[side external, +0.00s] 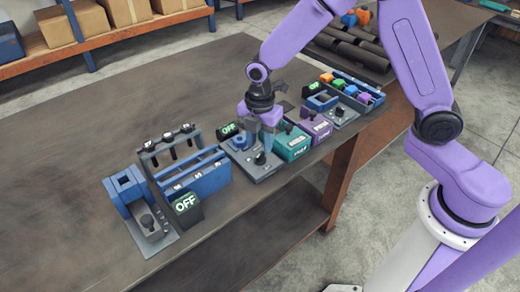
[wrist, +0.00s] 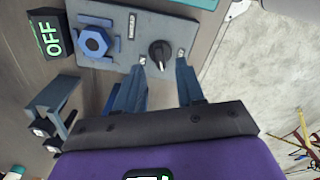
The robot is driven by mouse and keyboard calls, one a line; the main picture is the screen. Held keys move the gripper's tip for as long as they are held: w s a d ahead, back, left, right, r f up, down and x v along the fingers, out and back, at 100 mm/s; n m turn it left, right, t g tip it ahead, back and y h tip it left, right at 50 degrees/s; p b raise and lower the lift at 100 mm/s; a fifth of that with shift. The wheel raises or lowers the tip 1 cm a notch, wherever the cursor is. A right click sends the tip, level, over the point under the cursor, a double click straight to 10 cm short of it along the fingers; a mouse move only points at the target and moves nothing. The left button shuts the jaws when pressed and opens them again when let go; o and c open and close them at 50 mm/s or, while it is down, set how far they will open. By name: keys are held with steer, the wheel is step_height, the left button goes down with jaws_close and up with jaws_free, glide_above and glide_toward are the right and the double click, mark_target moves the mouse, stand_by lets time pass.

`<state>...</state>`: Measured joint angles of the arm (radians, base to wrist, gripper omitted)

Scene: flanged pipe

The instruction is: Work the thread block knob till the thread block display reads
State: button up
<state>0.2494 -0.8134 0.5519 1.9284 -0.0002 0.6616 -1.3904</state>
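The black thread block knob (wrist: 160,53) stands on a grey plate (wrist: 117,60), with a blue hexagonal piece (wrist: 94,41) to its left. In the side view, the knob (side external: 260,158) shows at the plate's front, below my gripper (side external: 266,146). The display (wrist: 47,38) beside the plate reads OFF in green; it also shows in the side view (side external: 228,129). My gripper (wrist: 162,58) is open in the wrist view, its two blue fingers apart with the tips on either side of the knob. Contact with the knob cannot be told.
The table's front left is bare.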

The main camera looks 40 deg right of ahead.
mark_target(260, 154)
steer(key=shift+f, duration=1.85)
steer(key=shift+c, duration=0.3)
jaws_close()
steer(key=m, duration=0.3)
steer(key=shift+m, duration=2.1)
